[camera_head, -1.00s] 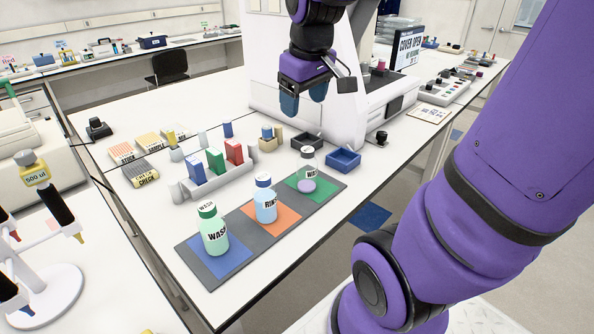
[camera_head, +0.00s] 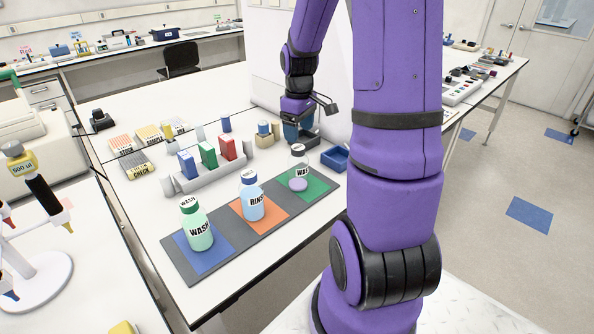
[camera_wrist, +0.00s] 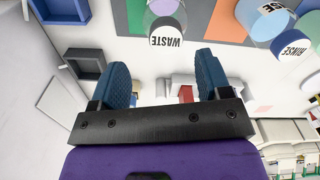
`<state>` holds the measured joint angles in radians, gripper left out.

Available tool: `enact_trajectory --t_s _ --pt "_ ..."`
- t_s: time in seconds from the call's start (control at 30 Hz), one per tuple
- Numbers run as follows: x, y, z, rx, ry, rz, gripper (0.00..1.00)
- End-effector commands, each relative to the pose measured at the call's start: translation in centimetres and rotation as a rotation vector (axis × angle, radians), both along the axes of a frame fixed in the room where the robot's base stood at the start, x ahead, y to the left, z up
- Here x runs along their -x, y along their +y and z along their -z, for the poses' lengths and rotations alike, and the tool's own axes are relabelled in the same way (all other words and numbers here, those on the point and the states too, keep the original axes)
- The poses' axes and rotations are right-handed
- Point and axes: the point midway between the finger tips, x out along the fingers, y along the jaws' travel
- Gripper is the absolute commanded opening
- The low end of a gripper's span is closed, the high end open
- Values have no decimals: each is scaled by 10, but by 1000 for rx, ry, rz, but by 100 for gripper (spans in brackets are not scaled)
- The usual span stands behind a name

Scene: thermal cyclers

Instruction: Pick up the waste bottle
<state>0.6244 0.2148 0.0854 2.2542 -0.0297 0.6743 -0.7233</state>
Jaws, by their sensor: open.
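The waste bottle (camera_head: 299,170) stands upright on the green square at the far right end of the dark mat (camera_head: 182,265). My gripper (camera_head: 298,132) is open and empty, behind and above the bottle. In the wrist view its two blue fingers (camera_wrist: 163,75) are spread apart, clear of the bottle.
The rinse bottle (camera_head: 251,200) stands on orange and the wash bottle (camera_head: 197,229) on blue. A blue tray (camera_head: 336,158) lies right of the waste bottle. A rack with coloured boxes (camera_head: 217,173) stands to the left. My arm hides the table's right part.

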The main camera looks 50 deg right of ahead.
Motion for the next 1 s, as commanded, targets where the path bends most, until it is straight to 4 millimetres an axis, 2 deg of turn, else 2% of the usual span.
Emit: enact_trajectory --t_s 0.1,0.33,0.6,0.93,0.97,1.0 --pt "0 0 14 -1 1 1 71" --pt "1 3 29 -2 2 0 71" --pt "3 8 64 -2 2 0 71" --pt "3 7 71 0 -1 1 71" --pt "3 7 71 0 -1 1 69" --pt "3 7 71 0 -1 1 59"
